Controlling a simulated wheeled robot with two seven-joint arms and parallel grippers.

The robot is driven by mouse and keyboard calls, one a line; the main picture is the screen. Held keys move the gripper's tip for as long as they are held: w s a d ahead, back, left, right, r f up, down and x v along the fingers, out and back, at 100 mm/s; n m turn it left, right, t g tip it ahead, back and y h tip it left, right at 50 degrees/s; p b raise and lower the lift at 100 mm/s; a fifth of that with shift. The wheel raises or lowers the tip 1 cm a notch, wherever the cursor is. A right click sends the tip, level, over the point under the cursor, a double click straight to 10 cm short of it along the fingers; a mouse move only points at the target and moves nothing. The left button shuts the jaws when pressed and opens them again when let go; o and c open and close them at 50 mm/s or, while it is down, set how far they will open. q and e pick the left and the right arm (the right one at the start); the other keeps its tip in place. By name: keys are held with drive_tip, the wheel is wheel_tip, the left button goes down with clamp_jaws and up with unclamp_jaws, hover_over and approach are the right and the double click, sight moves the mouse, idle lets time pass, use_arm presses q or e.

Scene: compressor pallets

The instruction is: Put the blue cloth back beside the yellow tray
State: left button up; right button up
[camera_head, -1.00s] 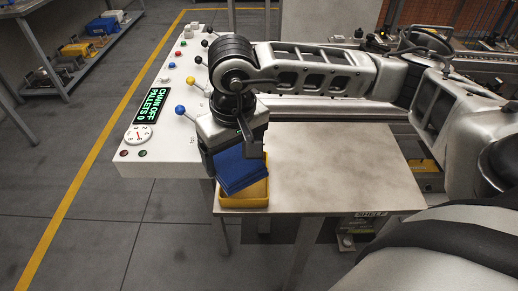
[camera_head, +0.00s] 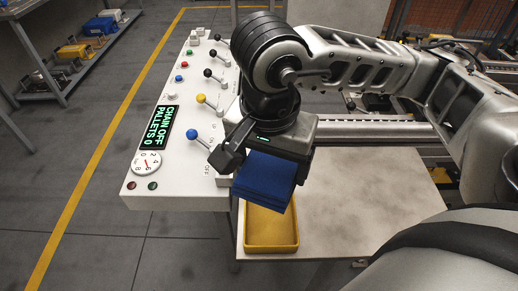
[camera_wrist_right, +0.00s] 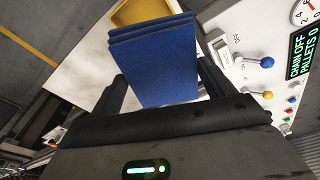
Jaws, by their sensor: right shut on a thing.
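The folded blue cloth (camera_head: 265,180) hangs from my right gripper (camera_head: 272,158), which is shut on it. In the right wrist view the cloth (camera_wrist_right: 153,60) sits between the two dark fingers (camera_wrist_right: 160,88). The yellow tray (camera_head: 271,229) lies on the pale table (camera_head: 365,195) at its left front corner, and looks empty where it shows. The cloth appears above the tray's far edge and hides part of it. The tray (camera_wrist_right: 140,12) also shows beyond the cloth in the right wrist view. My left gripper is not in view.
The control panel (camera_head: 165,195) with coloured levers, a gauge and a green display stands directly left of the table. My right gripper is close to its blue-knobbed lever (camera_head: 193,134). The table right of the tray is clear. A shelf (camera_head: 75,65) stands far left.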

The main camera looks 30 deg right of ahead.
drive_tip(key=w+d+f, duration=0.2)
drive_tip(key=w+f, duration=0.1)
drive_tip(key=w+d+f+p, duration=0.1)
drive_tip(key=w+d+f, duration=0.1)
drive_tip(key=w, duration=0.1)
drive_tip(key=w+d+f, duration=0.2)
drive_tip(key=w+f, duration=0.1)
drive_tip(key=w, duration=0.1)
drive_tip(key=shift+d+f+p, duration=0.3)
drive_tip(key=shift+p, duration=0.05)
drive_tip(key=shift+w+d+f, duration=0.1)
drive_tip(key=shift+w+f, duration=0.1)
drive_tip(key=shift+w, duration=0.05)
drive_tip(key=shift+w+d+f+p, duration=0.15)
drive_tip(key=shift+f+p, duration=0.3)
drive_tip(key=shift+f, duration=1.4)
drive_tip(key=shift+f, duration=0.15)
drive_tip(key=o, duration=0.9)
wheel_tip(320, 180, up, 12)
drive_tip(key=a+b, duration=0.1)
drive_tip(key=shift+s+a+r, duration=0.15)
drive_tip(key=shift+s+r, duration=0.05)
drive_tip(key=shift+s, duration=0.2)
